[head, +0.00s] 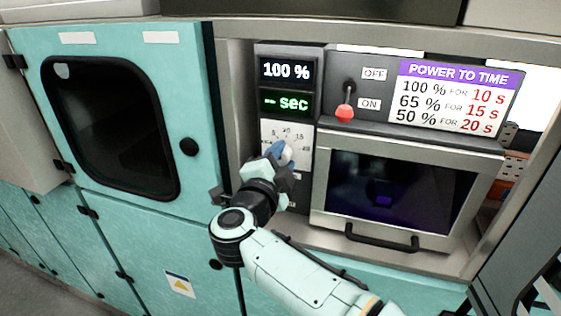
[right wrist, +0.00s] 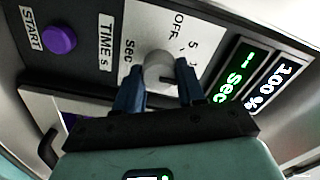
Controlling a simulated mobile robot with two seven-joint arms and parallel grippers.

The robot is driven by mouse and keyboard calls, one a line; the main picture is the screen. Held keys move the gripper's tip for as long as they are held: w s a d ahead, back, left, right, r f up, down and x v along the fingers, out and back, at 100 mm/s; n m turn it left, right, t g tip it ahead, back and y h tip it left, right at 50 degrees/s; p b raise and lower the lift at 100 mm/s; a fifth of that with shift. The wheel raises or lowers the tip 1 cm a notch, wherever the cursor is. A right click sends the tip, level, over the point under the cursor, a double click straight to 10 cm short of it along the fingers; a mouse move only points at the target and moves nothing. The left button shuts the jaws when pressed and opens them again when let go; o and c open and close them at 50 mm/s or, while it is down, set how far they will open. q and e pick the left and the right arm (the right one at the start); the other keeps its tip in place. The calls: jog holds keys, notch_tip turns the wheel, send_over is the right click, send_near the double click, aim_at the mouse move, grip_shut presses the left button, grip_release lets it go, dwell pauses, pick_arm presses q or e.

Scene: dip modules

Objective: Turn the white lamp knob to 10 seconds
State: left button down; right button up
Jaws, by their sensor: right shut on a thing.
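The white lamp knob (head: 288,153) sits on a pale dial plate (head: 272,131) below two displays, partly hidden by my gripper. In the right wrist view the knob (right wrist: 159,70) lies between the two blue fingers of my right gripper (right wrist: 159,80), which is shut on it. In the head view this gripper (head: 281,155) reaches the dial from below. The upper display (head: 286,70) reads 100 %. The lower green display (head: 286,103) shows dashes and "sec". The dial has numbers around it; the knob's exact pointing is unclear. My left gripper is not in view.
A sign (head: 455,97) pairs 100 % with 10 s. A dark-windowed door with a handle (head: 382,238) is below right. The right wrist view shows a purple START button (right wrist: 59,40).

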jog(key=shift+d+r, duration=0.2)
jog(key=shift+r, duration=0.1)
jog(key=o, duration=0.8)
jog(key=shift+c, duration=0.2)
jog(key=o, duration=0.3)
jog(key=shift+w+f, duration=0.1)
jog(key=shift+f, duration=0.05)
jog(key=shift+a, duration=0.1)
jog(key=shift+s+a, duration=0.1)
jog(key=shift+s, duration=0.1)
jog(key=b+v, duration=0.2)
jog(key=v, duration=1.1)
